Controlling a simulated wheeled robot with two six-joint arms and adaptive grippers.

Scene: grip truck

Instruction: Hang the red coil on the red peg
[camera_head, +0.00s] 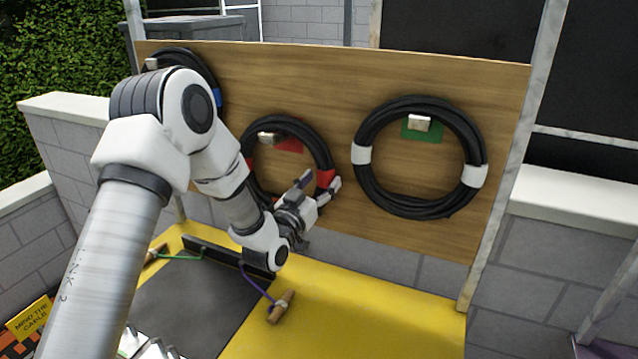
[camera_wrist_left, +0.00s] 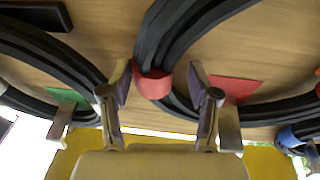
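The red coil, a black cable ring with red tape bands (camera_head: 325,178), hangs against the wooden board with its top over the red peg (camera_head: 266,138), in front of a red square (camera_head: 290,145). My left gripper (camera_head: 320,181) is at the coil's lower right side, by a red band. In the left wrist view the red band (camera_wrist_left: 152,84) shows between the two spread fingers, with a gap on each side. The fingers are open and not closed on the cable. My right gripper is out of view.
A coil with white bands (camera_head: 362,155) hangs on the green-square peg (camera_head: 419,124) at right. A coil with blue tape (camera_head: 217,97) hangs at left, partly behind my arm. The yellow truck bed (camera_head: 350,315) below holds a wooden handle (camera_head: 281,306) with purple cord.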

